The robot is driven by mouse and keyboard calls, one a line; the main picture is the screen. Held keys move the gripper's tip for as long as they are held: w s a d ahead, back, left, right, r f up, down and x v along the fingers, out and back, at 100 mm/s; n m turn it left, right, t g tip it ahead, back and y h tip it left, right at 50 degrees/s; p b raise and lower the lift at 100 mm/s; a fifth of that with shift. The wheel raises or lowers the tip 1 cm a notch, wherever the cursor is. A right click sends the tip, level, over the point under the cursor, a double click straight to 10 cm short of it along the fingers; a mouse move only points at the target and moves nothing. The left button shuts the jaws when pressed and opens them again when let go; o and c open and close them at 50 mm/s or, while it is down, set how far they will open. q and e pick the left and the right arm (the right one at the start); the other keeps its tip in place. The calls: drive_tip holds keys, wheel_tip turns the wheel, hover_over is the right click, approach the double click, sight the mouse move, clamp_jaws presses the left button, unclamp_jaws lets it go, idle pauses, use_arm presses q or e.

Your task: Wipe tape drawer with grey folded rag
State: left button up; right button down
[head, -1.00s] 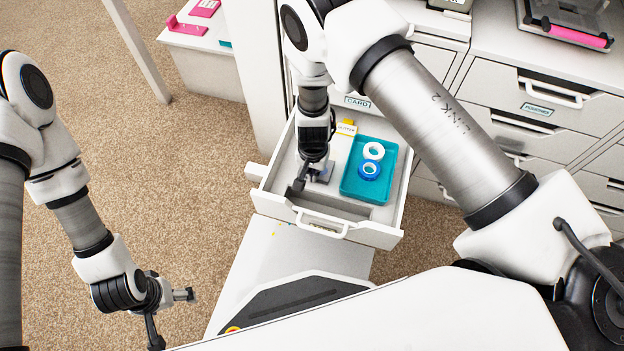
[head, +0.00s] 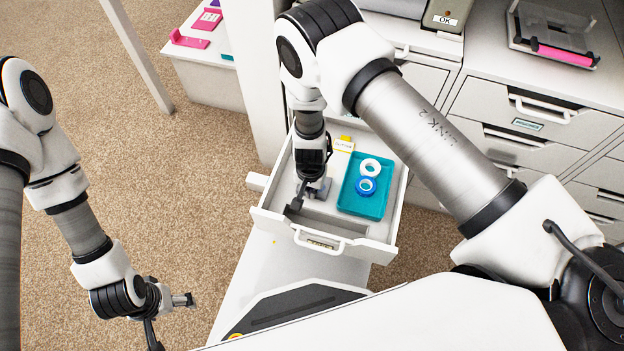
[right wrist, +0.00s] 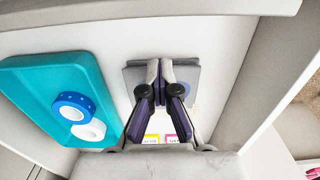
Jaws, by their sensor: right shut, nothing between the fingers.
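The tape drawer (head: 376,250) is pulled open in the head view. The grey folded rag (head: 323,187) lies flat on its floor, left of the teal tray, partly hidden by my gripper. In the right wrist view the rag (right wrist: 190,75) shows on both sides of the fingertips. My right gripper (head: 306,197) points down into the drawer. In the right wrist view its fingers (right wrist: 160,72) are together over the rag with nothing between them; whether they touch it I cannot tell. My left gripper (head: 172,318) is open and empty over the carpet, away from the drawer.
The teal tray (head: 361,202) holds a white tape roll (head: 370,167) and a blue one (head: 366,186). A yellow tag (head: 345,143) stands at the drawer's back. Drawer walls surround my gripper closely. Closed drawers (head: 510,150) stand right; pink items (head: 190,39) lie at back left.

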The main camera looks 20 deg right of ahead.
drive_tip(key=shift+s+f, duration=0.15)
drive_tip(key=shift+s, duration=0.1)
